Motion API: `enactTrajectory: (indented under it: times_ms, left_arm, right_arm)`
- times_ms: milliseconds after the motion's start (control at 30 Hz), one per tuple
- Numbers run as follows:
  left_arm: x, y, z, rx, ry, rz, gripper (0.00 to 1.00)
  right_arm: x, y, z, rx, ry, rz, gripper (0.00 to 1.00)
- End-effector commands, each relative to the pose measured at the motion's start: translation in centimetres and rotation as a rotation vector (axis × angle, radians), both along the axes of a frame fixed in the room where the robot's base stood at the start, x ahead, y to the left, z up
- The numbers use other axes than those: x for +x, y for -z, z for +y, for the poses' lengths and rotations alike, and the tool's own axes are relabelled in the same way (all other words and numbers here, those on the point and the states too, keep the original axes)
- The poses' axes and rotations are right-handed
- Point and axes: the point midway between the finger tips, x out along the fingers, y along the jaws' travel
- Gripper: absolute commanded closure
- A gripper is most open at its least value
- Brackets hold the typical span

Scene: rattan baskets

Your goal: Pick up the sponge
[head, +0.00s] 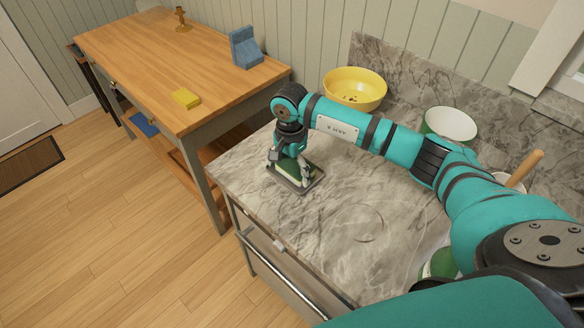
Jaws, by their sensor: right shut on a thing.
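My right gripper (290,172) points down over the near left part of the marble counter (340,240). It is shut on the sponge (289,168), a small block with a dark green face and pale edges. The sponge is at a shallow dark tray (305,186) on the counter, and the fingers partly hide it. I cannot tell whether the sponge still touches the tray. My left gripper is not in view.
A yellow bowl (355,90) and a green-and-white bowl (451,124) stand at the back of the counter. A wooden table (150,60) at the left holds a yellow block (186,99), a blue object (246,50) and a brass candlestick (182,20). The counter's middle is clear.

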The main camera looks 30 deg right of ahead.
Motion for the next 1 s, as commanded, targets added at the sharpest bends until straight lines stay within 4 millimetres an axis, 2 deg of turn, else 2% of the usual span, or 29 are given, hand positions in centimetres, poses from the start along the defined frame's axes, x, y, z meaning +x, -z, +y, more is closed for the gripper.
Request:
enactTrajectory:
  times_ms: [167, 333, 800, 1000]
  left_arm:
    - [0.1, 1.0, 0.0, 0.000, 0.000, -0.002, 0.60]
    - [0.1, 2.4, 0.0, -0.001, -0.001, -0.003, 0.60]
    - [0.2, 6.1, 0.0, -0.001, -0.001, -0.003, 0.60]
    - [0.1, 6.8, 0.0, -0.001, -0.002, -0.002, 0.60]
  right_arm:
    - [0.1, -1.1, 0.0, 0.000, -0.002, -0.005, 0.22]
    - [0.0, -3.2, 0.1, -0.001, -0.003, -0.006, 0.22]
    - [-8.4, -4.1, 8.3, 0.001, -0.007, -0.004, 0.22]
    - [-10.6, -4.6, 10.4, 0.000, -0.004, -0.002, 0.22]
